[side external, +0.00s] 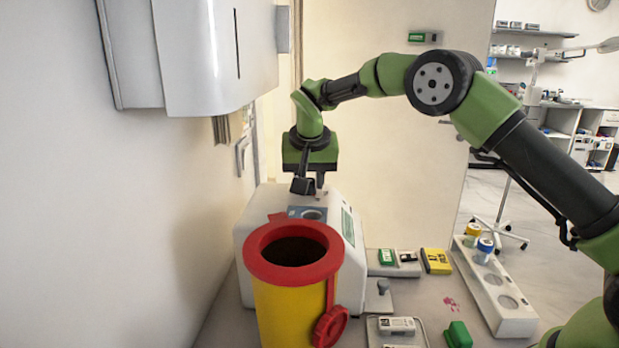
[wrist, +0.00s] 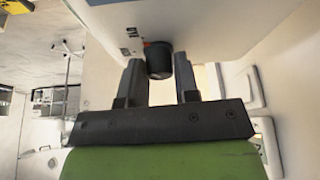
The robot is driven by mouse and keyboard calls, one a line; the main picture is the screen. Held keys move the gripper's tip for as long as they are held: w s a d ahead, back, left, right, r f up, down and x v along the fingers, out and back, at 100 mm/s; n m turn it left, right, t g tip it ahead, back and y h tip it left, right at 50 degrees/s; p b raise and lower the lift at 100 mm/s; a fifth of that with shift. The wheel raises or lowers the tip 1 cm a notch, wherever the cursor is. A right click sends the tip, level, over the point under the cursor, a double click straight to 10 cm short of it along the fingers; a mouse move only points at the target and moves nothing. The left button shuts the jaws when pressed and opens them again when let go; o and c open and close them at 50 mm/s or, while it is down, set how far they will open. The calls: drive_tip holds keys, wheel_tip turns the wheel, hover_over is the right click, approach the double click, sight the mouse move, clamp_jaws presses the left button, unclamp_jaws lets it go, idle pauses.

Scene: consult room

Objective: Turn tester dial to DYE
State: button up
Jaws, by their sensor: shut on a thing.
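The tester is a pale box (side external: 350,255) against the wall in the side view, partly hidden behind the yellow bin. Its pale face (wrist: 210,25) fills the top of the wrist view. My gripper (wrist: 158,72) is shut on the dial, one finger on each side. In the side view my gripper (side external: 309,188) points down at the tester's top; the dial is not clear there.
A yellow bin with a red rim (side external: 262,255) stands close in front of the tester. A white rack (side external: 515,320) with cans, small boxes (side external: 436,261) and a green block (side external: 458,334) are to the right. A white dispenser (side external: 220,60) hangs on the wall above left.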

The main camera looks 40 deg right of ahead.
drive_tip(key=shift+m, duration=0.6)
drive_tip(key=shift+h, duration=0.3)
drive_tip(key=o, duration=0.9)
drive_tip(key=shift+r, duration=0.1)
drive_tip(key=v, duration=0.9)
drive_tip(key=shift+a+r, duration=0.1)
drive_tip(key=shift+r, duration=0.3)
drive_tip(key=shift+g, duration=0.3)
